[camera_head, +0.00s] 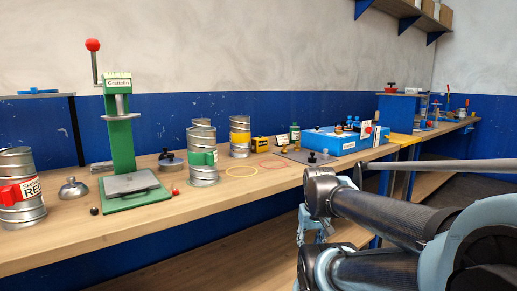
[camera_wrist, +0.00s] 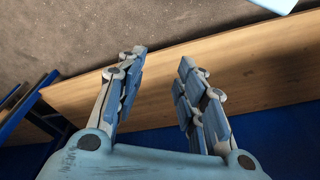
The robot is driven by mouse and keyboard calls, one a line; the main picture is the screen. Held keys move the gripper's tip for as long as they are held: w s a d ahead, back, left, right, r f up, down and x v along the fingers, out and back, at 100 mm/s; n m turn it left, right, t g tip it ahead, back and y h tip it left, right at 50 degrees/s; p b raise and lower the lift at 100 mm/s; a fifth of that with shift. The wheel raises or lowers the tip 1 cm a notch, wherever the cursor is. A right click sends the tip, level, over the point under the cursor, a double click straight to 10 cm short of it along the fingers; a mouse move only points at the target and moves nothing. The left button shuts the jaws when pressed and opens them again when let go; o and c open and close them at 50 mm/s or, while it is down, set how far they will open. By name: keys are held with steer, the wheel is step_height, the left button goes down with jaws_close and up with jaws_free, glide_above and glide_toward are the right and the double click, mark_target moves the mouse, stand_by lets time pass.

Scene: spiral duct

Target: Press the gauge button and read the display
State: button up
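No gauge, button or readable display can be made out for certain. A small yellow box with a dark face (camera_head: 265,147) stands on the bench towards the back. To its right is a long blue unit (camera_head: 325,143) with small knobs on top and a red part at its right end. My gripper is open and empty in the wrist view (camera_wrist: 160,62), its two fingers well apart over a wooden board and grey floor. In the head view my arm covers the bench's right front, and the gripper is mostly hidden.
A green press (camera_head: 121,145) with a red-knobbed lever stands on the wooden bench (camera_head: 120,228). Yellow and red rings (camera_head: 272,164) lie flat. A lower shelf (camera_head: 215,271) runs beneath.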

jaws_close()
stand_by(1.0)
